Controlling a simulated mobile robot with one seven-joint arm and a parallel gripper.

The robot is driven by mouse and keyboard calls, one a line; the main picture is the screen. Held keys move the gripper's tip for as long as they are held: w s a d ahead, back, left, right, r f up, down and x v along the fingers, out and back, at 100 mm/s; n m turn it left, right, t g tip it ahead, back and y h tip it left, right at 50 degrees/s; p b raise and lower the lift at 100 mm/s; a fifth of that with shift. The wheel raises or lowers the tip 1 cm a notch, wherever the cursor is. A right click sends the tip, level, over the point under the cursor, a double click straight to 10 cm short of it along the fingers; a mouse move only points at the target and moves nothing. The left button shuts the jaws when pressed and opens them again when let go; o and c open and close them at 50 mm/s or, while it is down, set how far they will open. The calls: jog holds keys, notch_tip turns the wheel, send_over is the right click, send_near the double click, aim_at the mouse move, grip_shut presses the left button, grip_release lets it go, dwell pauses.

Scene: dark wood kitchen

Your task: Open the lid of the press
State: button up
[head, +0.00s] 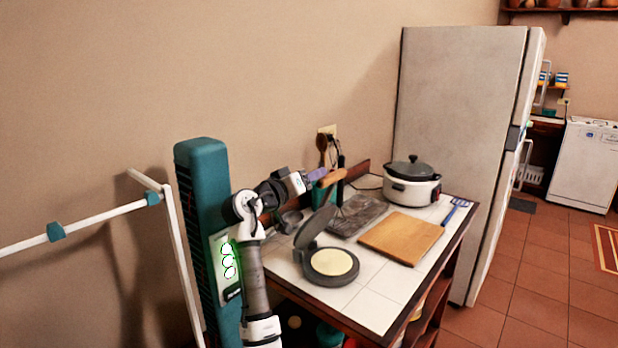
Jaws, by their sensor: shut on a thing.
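The press (333,279) is a dark grey round device on the near side of the white-tiled table. A pale flat disc (331,262) lies on its base. Its lid (315,228) stands raised and tilted above the base, so the press is open. My gripper (320,177) is above the lid, shut on what looks like the lid's tan handle (335,178). The exact contact at the fingertips is small and hard to make out.
A wooden board (403,238), a dark slab (357,215) and a white pot with a dark lid (411,187) stand on the table (375,308). A blue utensil (452,210) lies at the right edge. A tall fridge (455,120) is behind. Bare tiles lie in front of the board.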

jog(key=shift+f, duration=0.2)
jog(key=b+v, duration=0.4)
jog(key=v, duration=0.9)
jog(key=shift+s+a+r+b, duration=0.15)
jog(key=shift+s+r+b, duration=0.15)
jog(key=shift+s, duration=0.1)
